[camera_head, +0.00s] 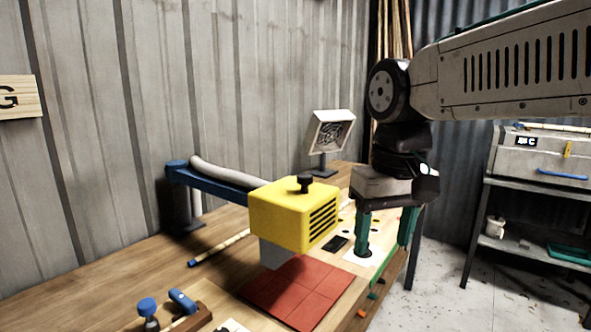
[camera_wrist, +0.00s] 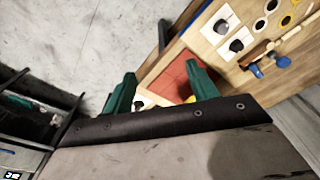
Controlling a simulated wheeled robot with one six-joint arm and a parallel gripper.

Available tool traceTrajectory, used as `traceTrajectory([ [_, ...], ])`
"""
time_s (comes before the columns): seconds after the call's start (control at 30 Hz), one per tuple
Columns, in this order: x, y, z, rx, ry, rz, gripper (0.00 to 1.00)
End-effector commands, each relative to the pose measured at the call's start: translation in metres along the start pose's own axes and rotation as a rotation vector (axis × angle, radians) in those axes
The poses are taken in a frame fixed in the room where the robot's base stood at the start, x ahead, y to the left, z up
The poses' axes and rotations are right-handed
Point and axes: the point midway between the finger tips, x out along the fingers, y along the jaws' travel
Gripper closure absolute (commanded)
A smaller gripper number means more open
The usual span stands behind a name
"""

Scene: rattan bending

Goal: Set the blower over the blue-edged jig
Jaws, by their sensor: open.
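The blower is a yellow box (camera_head: 293,214) with a black knob on top, black side slots and a grey nozzle below. It hangs on a blue swing arm (camera_head: 222,182) over the red tiled pad (camera_head: 296,288). My gripper (camera_head: 386,236) is open and empty, pointing down to the right of the blower, apart from it. Its green fingers also show in the wrist view (camera_wrist: 162,84). The wrist view shows a wooden board (camera_wrist: 212,40) with white plates and dark and yellow round pieces.
Blue-topped clamps (camera_head: 148,308) stand at the table's front left. A pale rod with a blue end (camera_head: 219,247) lies behind the pad. A small framed panel on a stand (camera_head: 330,134) is at the back. A metal rack (camera_head: 538,190) stands right, beyond open floor.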

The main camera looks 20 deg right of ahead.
Motion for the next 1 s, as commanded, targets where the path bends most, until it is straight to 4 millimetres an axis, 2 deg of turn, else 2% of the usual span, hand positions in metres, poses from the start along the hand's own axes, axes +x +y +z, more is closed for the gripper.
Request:
traceTrajectory([
  [0.03, -0.015, -0.004, -0.032, 0.008, -0.012, 0.000, 0.42],
  [0.2, -0.053, -0.015, -0.125, 0.042, -0.039, 0.001, 0.42],
  [0.3, -0.066, -0.021, -0.176, 0.063, -0.055, 0.003, 0.42],
  [0.4, -0.071, -0.027, -0.221, 0.082, -0.066, 0.004, 0.42],
  [0.5, -0.073, -0.031, -0.254, 0.096, -0.075, 0.005, 0.42],
  [0.6, -0.072, -0.034, -0.275, 0.107, -0.080, 0.006, 0.42],
  [0.7, -0.071, -0.035, -0.285, 0.113, -0.085, 0.007, 0.42],
  [0.87, -0.058, -0.035, -0.287, 0.115, -0.086, 0.007, 0.42],
  [1.0, -0.035, -0.035, -0.285, 0.115, -0.087, 0.008, 0.42],
])
